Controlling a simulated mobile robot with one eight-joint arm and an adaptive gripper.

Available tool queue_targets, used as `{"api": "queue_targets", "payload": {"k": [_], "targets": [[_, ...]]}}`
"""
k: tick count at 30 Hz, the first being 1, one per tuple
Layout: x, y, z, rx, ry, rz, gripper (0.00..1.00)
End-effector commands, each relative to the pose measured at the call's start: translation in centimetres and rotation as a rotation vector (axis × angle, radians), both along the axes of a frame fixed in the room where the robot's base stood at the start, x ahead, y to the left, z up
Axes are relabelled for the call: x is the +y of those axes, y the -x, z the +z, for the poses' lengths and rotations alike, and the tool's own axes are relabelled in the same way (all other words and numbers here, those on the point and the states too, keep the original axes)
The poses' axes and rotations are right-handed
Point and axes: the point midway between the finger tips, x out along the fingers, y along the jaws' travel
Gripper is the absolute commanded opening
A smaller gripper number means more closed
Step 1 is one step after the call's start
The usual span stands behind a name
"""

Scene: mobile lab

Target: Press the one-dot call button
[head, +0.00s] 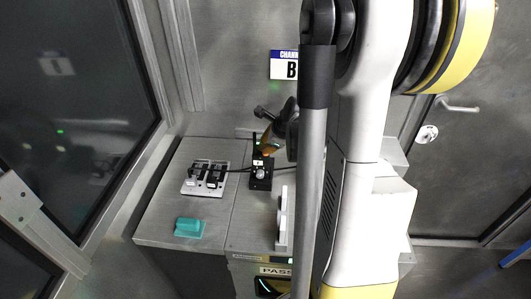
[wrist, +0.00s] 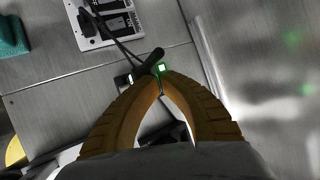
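A small black control post (head: 260,180) stands on the metal counter against the wall, with small light spots and a pale label on it. A lit green-white square (wrist: 162,67) shows just beyond my fingertips in the wrist view. I cannot make out any dots, so I cannot tell which button is the one-dot one. My gripper (head: 267,146) is beside the upper part of the post, partly covering it. In the wrist view its orange ribbed fingers (wrist: 163,80) meet at the tips with nothing between them. Whether they touch the lit square is unclear.
A white plate with black switches (head: 205,178) lies on the counter (head: 160,222), left of the post, with dark cables. A teal block (head: 189,228) sits nearer the front. A white upright panel (head: 283,222) stands near my arm. A "B" sign (head: 284,65) hangs behind.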

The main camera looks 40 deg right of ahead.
Motion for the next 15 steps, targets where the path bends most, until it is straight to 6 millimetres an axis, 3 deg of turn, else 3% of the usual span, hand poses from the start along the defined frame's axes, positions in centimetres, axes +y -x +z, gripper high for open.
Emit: {"api": "queue_targets", "payload": {"k": [15], "targets": [[0.0, -0.01, -0.5, 0.0, 0.0, 0.0, 0.0]]}}
